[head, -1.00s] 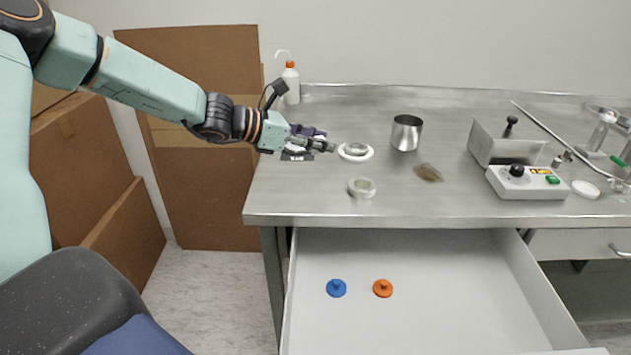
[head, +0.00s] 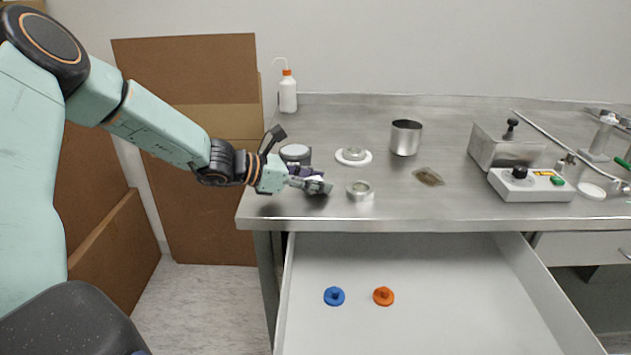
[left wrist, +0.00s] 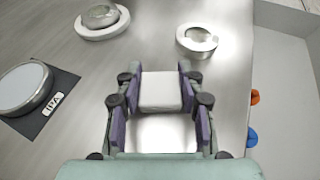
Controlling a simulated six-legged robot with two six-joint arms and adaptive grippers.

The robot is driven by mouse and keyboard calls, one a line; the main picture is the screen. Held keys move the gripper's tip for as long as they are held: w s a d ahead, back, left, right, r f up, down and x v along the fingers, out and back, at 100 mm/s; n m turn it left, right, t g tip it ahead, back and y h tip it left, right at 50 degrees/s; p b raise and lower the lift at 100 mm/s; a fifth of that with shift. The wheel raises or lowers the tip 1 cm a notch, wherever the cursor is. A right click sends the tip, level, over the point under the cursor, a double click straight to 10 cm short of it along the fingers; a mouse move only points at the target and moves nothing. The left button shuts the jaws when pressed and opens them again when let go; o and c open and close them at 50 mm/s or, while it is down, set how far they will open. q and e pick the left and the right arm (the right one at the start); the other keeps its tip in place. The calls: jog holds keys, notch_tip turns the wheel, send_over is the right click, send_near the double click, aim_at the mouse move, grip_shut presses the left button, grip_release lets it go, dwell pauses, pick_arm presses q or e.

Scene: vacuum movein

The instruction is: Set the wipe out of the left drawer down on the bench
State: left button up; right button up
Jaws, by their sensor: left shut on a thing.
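The wipe (left wrist: 160,91) is a small white folded pad between the fingers of my left gripper (left wrist: 160,110) in the left wrist view. The gripper is shut on it. In the head view my left gripper (head: 318,184) is low over the left part of the steel bench (head: 330,211), left of a small metal ring; the wipe is mostly hidden there. I cannot tell whether the wipe touches the bench. The left drawer (head: 440,310) is pulled open below the bench, with a blue knobbed piece (head: 334,296) and an orange one (head: 383,296) inside. My right gripper is not in view.
A small metal ring (head: 360,191), a flanged ring on a white disc (head: 353,157), a steel cup (head: 405,137) and a brown patch (head: 428,177) stand or lie nearby. A round pad labelled IPA (left wrist: 26,88) is beside the gripper. The bench's front middle is clear.

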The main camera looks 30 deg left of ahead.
pick_arm(q)
jog(key=shift+s+f, duration=0.1)
jog(key=o, duration=0.4)
jog(key=shift+c, duration=0.2)
jog(key=o, duration=0.5)
jog(key=shift+f, duration=0.1)
